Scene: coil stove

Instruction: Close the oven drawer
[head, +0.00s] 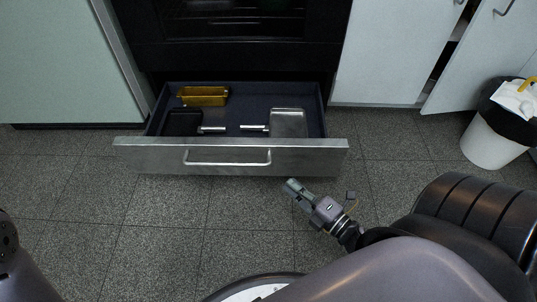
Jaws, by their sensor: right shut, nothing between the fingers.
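The oven drawer (132,150) is pulled out below the dark oven (225,22). Its grey metal front has a bar handle (227,163). Inside lie a yellow loaf pan (203,96), a dark pan (182,123) and a grey pan (288,122). My right gripper (291,185) is shut and empty, just in front of the drawer front, right of the handle. It appears apart from the drawer. My left gripper is not in view; only part of my left arm shows at the lower left edge.
A white bin (490,145) with a black liner stands at the right. A white cabinet door (487,60) stands ajar beside it. A pale cabinet (65,65) is at the left. The tiled floor (150,215) in front of the drawer is clear.

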